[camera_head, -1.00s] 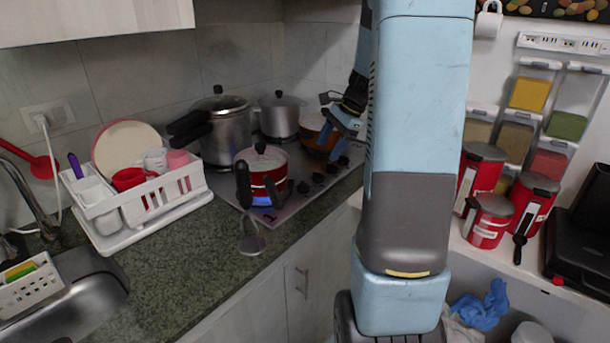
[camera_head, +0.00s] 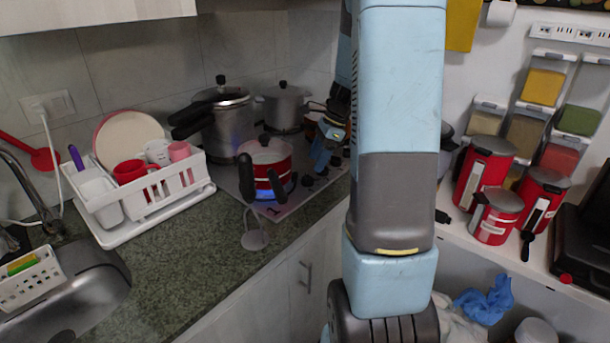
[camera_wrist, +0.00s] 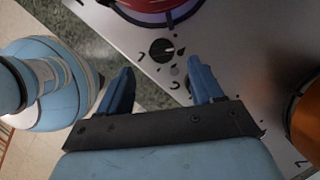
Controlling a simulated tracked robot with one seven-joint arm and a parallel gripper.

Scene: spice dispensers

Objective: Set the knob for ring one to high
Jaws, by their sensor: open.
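The steel cooktop (camera_head: 235,186) has a row of black knobs along its front right side. One knob (camera_wrist: 162,50) shows whole in the wrist view, just beyond and between my fingertips, apart from them. A second knob (camera_wrist: 188,84) is partly hidden by my right-hand finger. In the head view, knobs (camera_head: 307,181) show beside the red pot. My gripper (camera_wrist: 160,64) is open and empty above the cooktop's edge.
The red pot (camera_head: 268,155) stands on a front ring with its dark handle towards the counter. A pressure cooker (camera_head: 229,130) and a steel pot (camera_head: 284,108) stand behind. An orange pot (camera_wrist: 306,122) is near my gripper's right. A dish rack (camera_head: 150,205) sits left.

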